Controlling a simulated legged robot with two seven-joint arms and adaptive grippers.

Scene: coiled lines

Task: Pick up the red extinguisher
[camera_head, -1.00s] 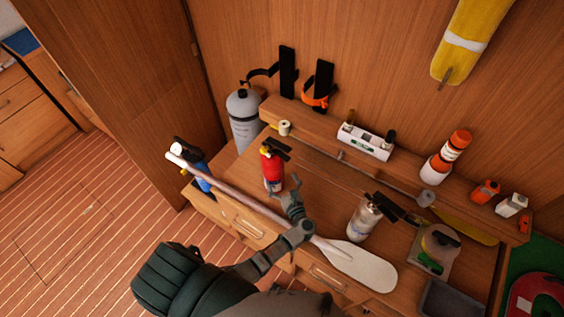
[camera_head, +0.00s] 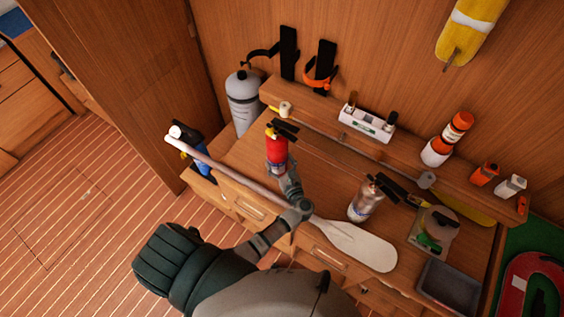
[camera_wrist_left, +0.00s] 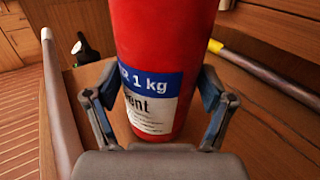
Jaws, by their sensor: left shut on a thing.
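The red extinguisher (camera_head: 276,148) has a black handle on top and stands upright near the back of the wooden worktop. My left gripper (camera_head: 281,171) has its fingers around its lower part. In the left wrist view the red body of the extinguisher (camera_wrist_left: 165,40) fills the middle, with a blue and white label low on it. The fingers of my left gripper (camera_wrist_left: 160,105) press on both of its sides. I cannot tell whether its base touches the worktop. My right gripper is not in view.
A paddle (camera_head: 360,246) lies along the worktop's front edge, its shaft (camera_head: 230,180) passing under my forearm. A silver extinguisher (camera_head: 366,201) stands to the right. A grey cylinder (camera_head: 243,100) stands behind left. A raised shelf (camera_head: 315,112) runs along the back.

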